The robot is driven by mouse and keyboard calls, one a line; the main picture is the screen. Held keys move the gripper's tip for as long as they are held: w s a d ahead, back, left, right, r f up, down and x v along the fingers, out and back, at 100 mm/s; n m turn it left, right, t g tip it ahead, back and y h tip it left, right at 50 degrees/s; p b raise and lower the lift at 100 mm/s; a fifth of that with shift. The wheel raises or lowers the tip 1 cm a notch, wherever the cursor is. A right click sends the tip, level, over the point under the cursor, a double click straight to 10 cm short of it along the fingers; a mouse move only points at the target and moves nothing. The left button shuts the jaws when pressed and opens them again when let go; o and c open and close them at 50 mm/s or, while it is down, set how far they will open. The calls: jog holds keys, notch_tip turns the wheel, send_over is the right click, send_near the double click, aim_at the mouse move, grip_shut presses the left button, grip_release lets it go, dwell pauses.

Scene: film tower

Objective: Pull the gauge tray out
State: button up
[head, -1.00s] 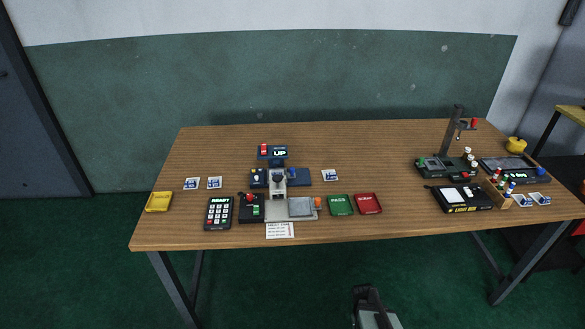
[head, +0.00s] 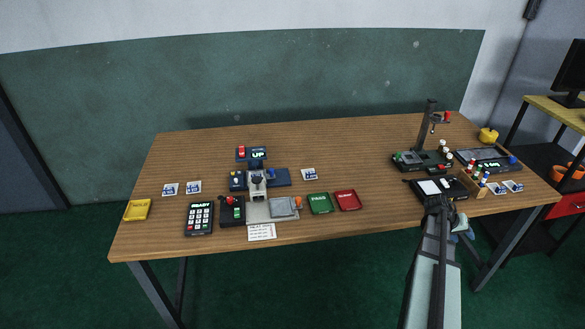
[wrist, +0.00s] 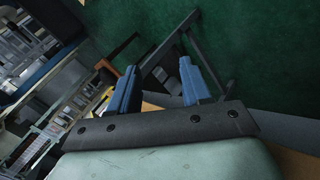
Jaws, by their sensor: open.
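No part reads clearly as a gauge tray. My gripper (head: 437,203) is at the table's front right, by the black light box (head: 434,188), well right of that plate. In the wrist view my gripper (wrist: 160,88) shows two blue fingers, apart with nothing between them. The tray-like plate does not show there.
A keypad (head: 199,218) stands left of the station, a green tray (head: 320,203) and a red tray (head: 347,200) right of it. A dark stand (head: 428,140) rises at the right. The table's middle back is clear.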

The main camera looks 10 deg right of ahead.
jog(key=w+d+r+t, duration=0.1)
jog(key=w+d+r, duration=0.1)
jog(key=w+r, duration=0.5)
jog(key=shift+n+t, duration=0.7)
jog(key=shift+n, duration=0.2)
jog(key=w+a+r, duration=0.4)
jog(key=shift+w+a+r, duration=0.15)
jog(key=shift+a+r, duration=0.1)
jog(key=shift+a, duration=0.05)
jog(key=w+a+r+n+t+y, duration=0.1)
jog(key=w+a+n+y, duration=0.1)
jog(key=w+a, duration=0.75)
jog(key=n+t+y, duration=0.2)
jog(key=n+y, duration=0.5)
jog(key=y, duration=0.2)
send_near(271, 169)
jog(key=x, duration=0.8)
jog(key=shift+f, duration=0.3)
jog(key=shift+c, duration=0.2)
grip_shut()
